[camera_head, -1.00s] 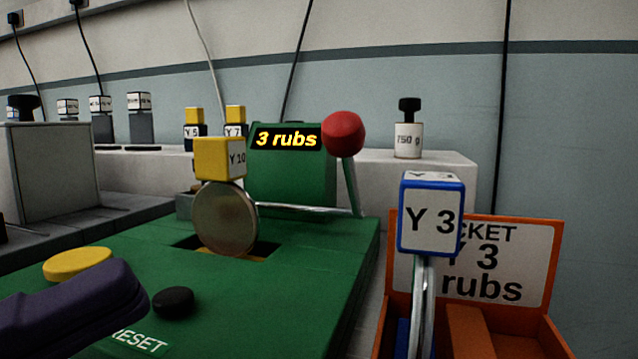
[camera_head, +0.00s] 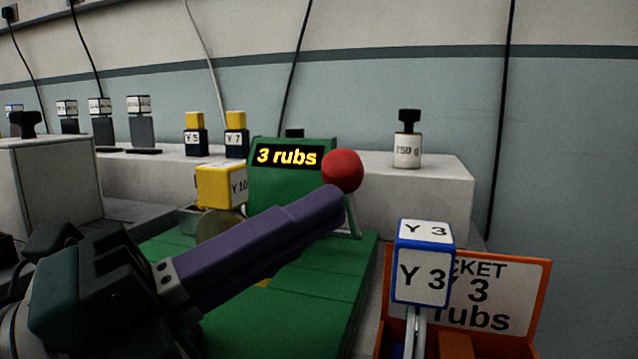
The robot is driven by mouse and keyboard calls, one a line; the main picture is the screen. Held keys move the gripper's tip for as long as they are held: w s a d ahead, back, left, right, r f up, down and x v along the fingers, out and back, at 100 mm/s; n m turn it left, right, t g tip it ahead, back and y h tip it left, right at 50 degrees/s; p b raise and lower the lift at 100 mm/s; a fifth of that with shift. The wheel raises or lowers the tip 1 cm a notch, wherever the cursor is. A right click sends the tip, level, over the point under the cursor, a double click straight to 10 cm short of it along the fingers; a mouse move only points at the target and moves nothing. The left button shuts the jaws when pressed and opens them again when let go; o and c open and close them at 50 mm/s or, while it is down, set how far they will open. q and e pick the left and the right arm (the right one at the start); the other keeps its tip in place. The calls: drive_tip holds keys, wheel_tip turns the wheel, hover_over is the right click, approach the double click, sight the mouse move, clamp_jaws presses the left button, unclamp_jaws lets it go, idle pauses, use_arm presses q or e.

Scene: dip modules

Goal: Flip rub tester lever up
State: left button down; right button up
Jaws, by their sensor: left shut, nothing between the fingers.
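The green rub tester (camera_head: 300,325) stands in the middle, its display (camera_head: 287,157) reading "3 rubs". Its lever has a red ball knob (camera_head: 342,171) at the right of the display, and the lever rod (camera_head: 352,215) runs down below it, partly hidden. My left gripper (camera_head: 335,197) is shut and empty, its purple fingers crossing over the tester with the tips at the knob's lower left; I cannot tell whether they touch it. My right gripper is not in view.
A yellow Y 10 block (camera_head: 218,187) sits left of the fingers on a disc. A 750 g weight (camera_head: 407,145) stands on the white ledge (camera_head: 440,185) behind.

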use_arm(q)
drive_tip(key=shift+w+r, duration=0.25)
drive_tip(key=shift+w, duration=0.35)
